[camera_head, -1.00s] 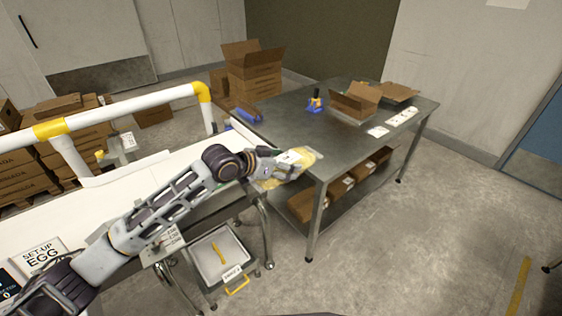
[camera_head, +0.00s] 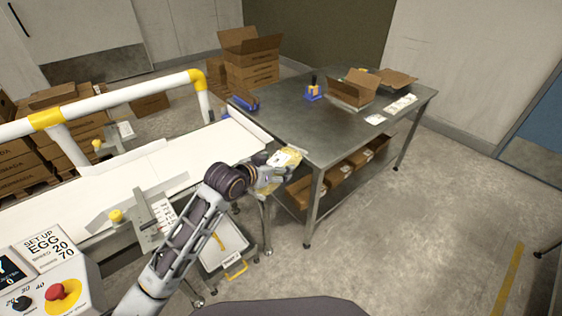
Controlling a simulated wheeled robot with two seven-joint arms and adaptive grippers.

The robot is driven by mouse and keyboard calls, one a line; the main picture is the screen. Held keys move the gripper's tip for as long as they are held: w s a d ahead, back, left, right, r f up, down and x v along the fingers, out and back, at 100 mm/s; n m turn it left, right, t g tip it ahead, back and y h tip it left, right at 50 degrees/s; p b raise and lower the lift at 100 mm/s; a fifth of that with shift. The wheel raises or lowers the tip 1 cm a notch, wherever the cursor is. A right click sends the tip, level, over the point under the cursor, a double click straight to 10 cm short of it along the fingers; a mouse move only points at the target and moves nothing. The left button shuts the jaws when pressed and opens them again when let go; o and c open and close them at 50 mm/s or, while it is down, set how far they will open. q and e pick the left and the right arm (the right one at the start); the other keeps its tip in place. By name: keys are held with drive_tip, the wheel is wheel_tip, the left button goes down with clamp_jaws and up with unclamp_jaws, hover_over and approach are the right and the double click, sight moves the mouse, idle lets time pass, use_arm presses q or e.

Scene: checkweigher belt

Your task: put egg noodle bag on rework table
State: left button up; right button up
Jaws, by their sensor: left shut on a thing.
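The egg noodle bag (camera_head: 287,157) is yellowish with a white label. My left gripper (camera_head: 279,172) is shut on it and holds it at the near left corner of the rework table. The rework table (camera_head: 320,137) is a grey metal table with a lower shelf. The bag overlaps the table's edge in the picture; I cannot tell whether it touches. The fingertips are partly hidden by the bag. My right gripper is not in view.
The near middle of the top is clear. The white belt (camera_head: 110,190) and a control box (camera_head: 50,290) are at left.

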use_arm(q)
drive_tip(key=s+a+f+n+t+y, duration=0.1)
drive_tip(key=s+a+f+n+y, duration=0.2)
drive_tip(key=s+a+f, duration=0.3)
drive_tip(key=s+a+f+n+t+y, duration=0.1)
drive_tip(key=s+a+f+n+y, duration=0.3)
drive_tip(key=a+f, duration=0.9)
drive_tip(key=s+a, duration=0.2)
drive_tip(key=a, duration=0.2)
drive_tip(key=shift+s+a+f+n+t+y, duration=0.25)
drive_tip(key=shift+f+n+t+y, duration=0.05)
drive_tip(key=shift+f+t, duration=0.1)
